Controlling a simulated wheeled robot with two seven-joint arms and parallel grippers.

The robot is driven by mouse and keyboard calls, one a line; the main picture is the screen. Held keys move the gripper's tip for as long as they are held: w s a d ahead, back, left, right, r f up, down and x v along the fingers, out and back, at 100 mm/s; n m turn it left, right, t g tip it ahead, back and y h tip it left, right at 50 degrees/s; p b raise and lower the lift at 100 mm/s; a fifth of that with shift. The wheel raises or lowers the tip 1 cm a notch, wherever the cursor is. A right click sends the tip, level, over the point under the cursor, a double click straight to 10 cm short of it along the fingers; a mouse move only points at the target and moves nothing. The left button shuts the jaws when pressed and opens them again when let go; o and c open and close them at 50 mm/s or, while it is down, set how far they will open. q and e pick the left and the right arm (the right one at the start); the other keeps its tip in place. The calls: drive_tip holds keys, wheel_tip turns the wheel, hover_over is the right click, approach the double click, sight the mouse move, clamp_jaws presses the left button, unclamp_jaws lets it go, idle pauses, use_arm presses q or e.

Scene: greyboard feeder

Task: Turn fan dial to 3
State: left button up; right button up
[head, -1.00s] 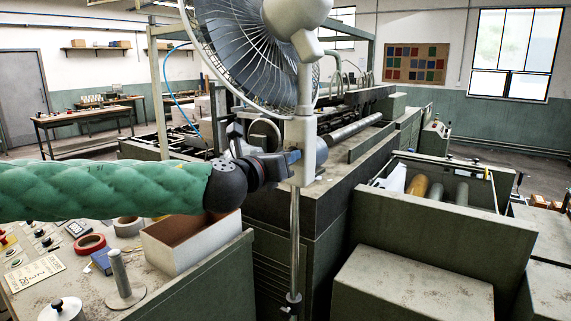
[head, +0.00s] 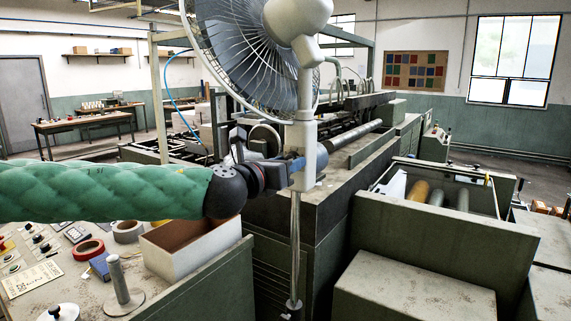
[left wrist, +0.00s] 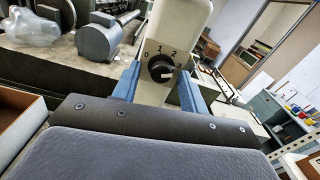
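The standing fan (head: 300,90) has a wire cage and a pale post with a control housing. The dial (left wrist: 161,68) shows in the left wrist view as a black round knob on the pale housing, with numbers around its top. A light mark on the knob points to the right, near the end of the numbers; the exact setting is too small to tell. My left gripper (left wrist: 158,82) is open, with one blue finger on each side of the dial. In the head view my left gripper (head: 290,170) is at the post, and the dial is hidden there. My right gripper is not in view.
A control desk with red tape (head: 88,250), an open box (head: 190,245) and a metal spindle (head: 118,280) lies below my left arm. A long green machine (head: 335,185) stands behind the post. A green cabinet (head: 415,290) is at the lower right.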

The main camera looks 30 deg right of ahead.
use_arm(q)
drive_tip(key=b+v, duration=0.2)
drive_tip(key=v, duration=0.5)
drive_tip(key=shift+s+a, duration=0.15)
drive_tip(key=shift+a, duration=0.2)
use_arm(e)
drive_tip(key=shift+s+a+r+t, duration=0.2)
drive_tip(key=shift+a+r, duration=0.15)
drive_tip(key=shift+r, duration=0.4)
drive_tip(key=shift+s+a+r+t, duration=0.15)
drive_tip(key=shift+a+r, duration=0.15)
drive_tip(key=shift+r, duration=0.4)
